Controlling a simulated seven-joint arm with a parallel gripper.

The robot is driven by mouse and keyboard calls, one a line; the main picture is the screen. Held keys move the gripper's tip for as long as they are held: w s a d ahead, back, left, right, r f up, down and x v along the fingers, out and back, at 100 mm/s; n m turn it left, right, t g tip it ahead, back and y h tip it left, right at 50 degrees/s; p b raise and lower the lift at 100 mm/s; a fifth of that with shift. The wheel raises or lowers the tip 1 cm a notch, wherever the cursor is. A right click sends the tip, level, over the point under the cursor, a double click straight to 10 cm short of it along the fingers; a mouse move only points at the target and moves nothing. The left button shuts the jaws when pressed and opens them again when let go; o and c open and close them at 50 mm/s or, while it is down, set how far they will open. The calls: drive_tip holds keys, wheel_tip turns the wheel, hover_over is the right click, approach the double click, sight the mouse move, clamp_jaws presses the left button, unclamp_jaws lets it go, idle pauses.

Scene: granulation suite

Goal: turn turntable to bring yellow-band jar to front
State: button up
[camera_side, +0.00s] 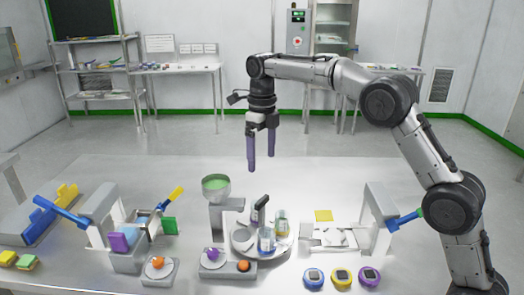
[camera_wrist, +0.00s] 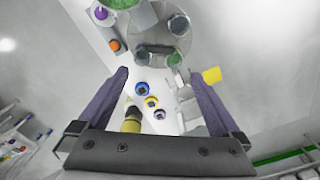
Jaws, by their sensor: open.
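The round grey turntable (camera_side: 285,247) stands on the table near the middle in the side view and at the top of the wrist view (camera_wrist: 155,32). It carries clear jars. One jar (camera_side: 282,222) at its back right looks yellowish-green. Another jar (camera_side: 266,241), with a blue label, stands nearer the front. I cannot make out for certain which jar has the yellow band. A black upright part (camera_side: 259,209) rises at the turntable's back. My gripper (camera_side: 262,162) is open and empty, pointing down well above the turntable. Its two purple fingers also show in the wrist view (camera_wrist: 157,75).
A stand with a green-filled bowl (camera_side: 216,186) rises close left of the turntable. Blue (camera_side: 313,278), yellow (camera_side: 341,277) and purple (camera_side: 369,276) timers sit at front right. A press-like frame with a blue lever (camera_side: 405,219) stands right. A yellow square (camera_side: 323,215) lies behind.

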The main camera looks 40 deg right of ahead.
drive_tip(key=shift+r, duration=0.55)
